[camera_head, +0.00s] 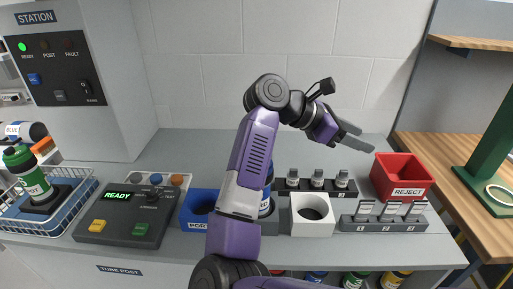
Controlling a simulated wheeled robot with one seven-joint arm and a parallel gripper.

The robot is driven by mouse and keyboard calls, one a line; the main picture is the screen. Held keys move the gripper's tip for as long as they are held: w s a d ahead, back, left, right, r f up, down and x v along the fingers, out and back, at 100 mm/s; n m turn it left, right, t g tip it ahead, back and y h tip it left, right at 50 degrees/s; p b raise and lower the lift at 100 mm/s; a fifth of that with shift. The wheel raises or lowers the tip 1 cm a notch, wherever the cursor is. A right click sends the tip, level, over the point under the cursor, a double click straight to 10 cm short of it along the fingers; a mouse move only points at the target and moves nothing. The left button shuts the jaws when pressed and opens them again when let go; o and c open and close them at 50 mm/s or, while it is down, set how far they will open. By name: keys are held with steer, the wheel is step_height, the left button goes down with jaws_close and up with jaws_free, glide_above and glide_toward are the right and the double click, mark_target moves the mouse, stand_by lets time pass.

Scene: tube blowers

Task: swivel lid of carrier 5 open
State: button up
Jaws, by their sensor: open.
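My gripper (364,139) is open and empty, held above the back right of the grey counter and pointing right. A white carrier with blue bands (265,203) stands upright behind my arm, between a blue block and a white block. My arm hides much of it, and its number and lid do not show. A green and black carrier (30,175) leans in a wire basket at the far left. I cannot tell which one is carrier 5.
A blue PORT block (198,210), a white block with a round hole (312,214), a dark rack (318,188), a grey rack (384,222) and a red REJECT bin (402,177) stand on the counter. A control box (127,216) reads READY. The counter's back strip is clear.

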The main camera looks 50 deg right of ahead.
steer(key=w+a+t+y, duration=0.3)
steer(key=w+a, duration=0.1)
steer(key=w, duration=0.2)
steer(key=w+a+r+t+y+p, duration=0.1)
steer(key=w+a+t+y, duration=0.2)
steer(key=w+a, duration=0.2)
steer(key=w+a+r+m+t+y+p, duration=0.1)
steer(key=w+a+t+y, duration=0.1)
steer(key=w+a, duration=0.3)
steer(key=shift+w+a+r+t+y, duration=0.1)
steer(key=shift+w+t+y, duration=0.1)
steer(key=shift+w+y, duration=0.3)
steer(key=shift+w+a+r+t+y, duration=0.1)
steer(key=shift+w+t+y, duration=0.1)
steer(key=shift+w, duration=0.5)
steer(key=shift+a+f, duration=0.15)
steer(key=shift+f, duration=0.1)
step_height(320, 180, down, 7)
steer(key=shift+f+p, duration=0.15)
steer(key=shift+p, duration=0.75)
jaws_close()
